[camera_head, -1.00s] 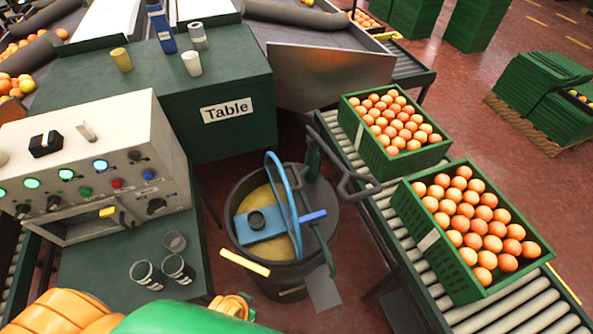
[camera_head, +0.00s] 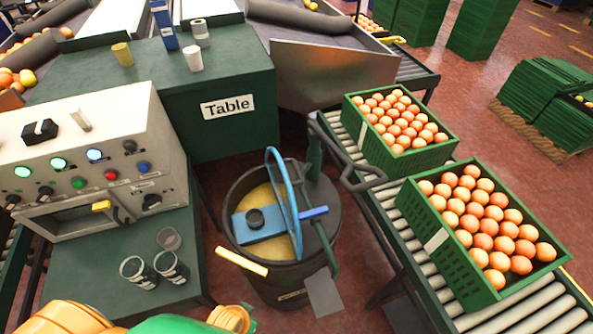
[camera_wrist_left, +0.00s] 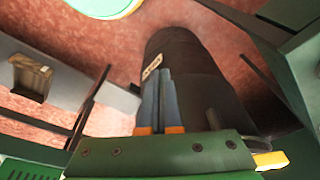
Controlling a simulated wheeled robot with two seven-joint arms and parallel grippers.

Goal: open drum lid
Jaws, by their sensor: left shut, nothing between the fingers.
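The dark drum (camera_head: 268,277) stands on the floor in the middle of the head view. Its blue-edged lid (camera_head: 273,163) stands up on edge across the drum's top, with a blue handle (camera_head: 313,213) on its right. Left of the lid, the yellowish inside shows, with a blue plate (camera_head: 262,231) and a dark round piece. A yellow bar (camera_head: 241,262) sticks out at the front-left rim. In the left wrist view my left gripper (camera_wrist_left: 161,78) is shut and empty, its fingers in front of the labelled drum wall (camera_wrist_left: 183,60); contact cannot be told. My right gripper is out of view.
A roller conveyor (camera_head: 378,222) with two green crates of oranges, one being the near crate (camera_head: 447,248), runs to the right. A control box (camera_head: 90,150) and cups (camera_head: 172,267) are on the left. A green table (camera_head: 225,140) stands behind the drum.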

